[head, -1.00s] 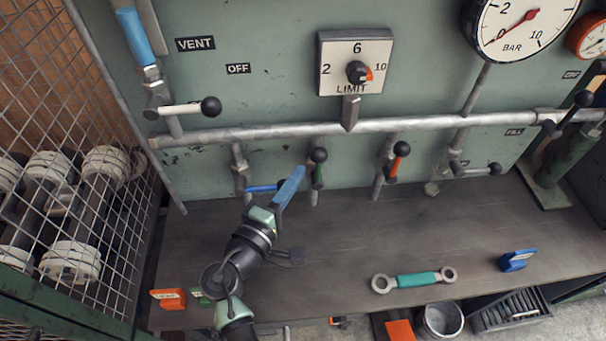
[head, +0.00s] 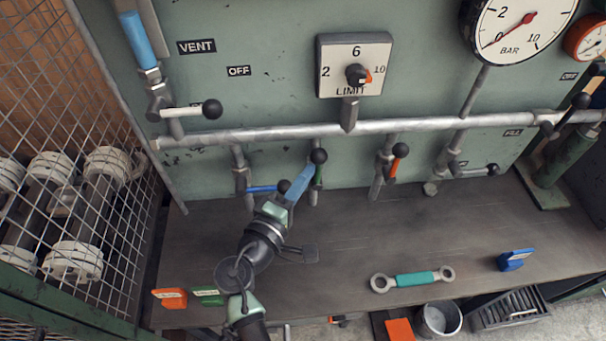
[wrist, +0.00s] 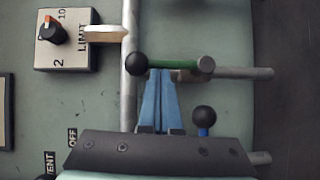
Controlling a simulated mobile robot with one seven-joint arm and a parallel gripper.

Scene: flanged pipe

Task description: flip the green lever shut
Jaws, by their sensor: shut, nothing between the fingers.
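The green lever (head: 319,174) has a black ball end and stands upright along its branch pipe, below the main pipe. In the wrist view the green lever (wrist: 178,64) lies along its branch pipe, its ball towards the main pipe. My gripper (head: 311,166) has its long blue fingers together with nothing between them. In the wrist view the gripper tips (wrist: 160,73) are right at the lever's near side, beside the ball; I cannot tell whether they touch it.
A blue lever (head: 262,188) with a black ball lies crosswise close to my gripper's left. An orange-red lever (head: 394,168) stands upright to the right. The main pipe (head: 270,132) runs above.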

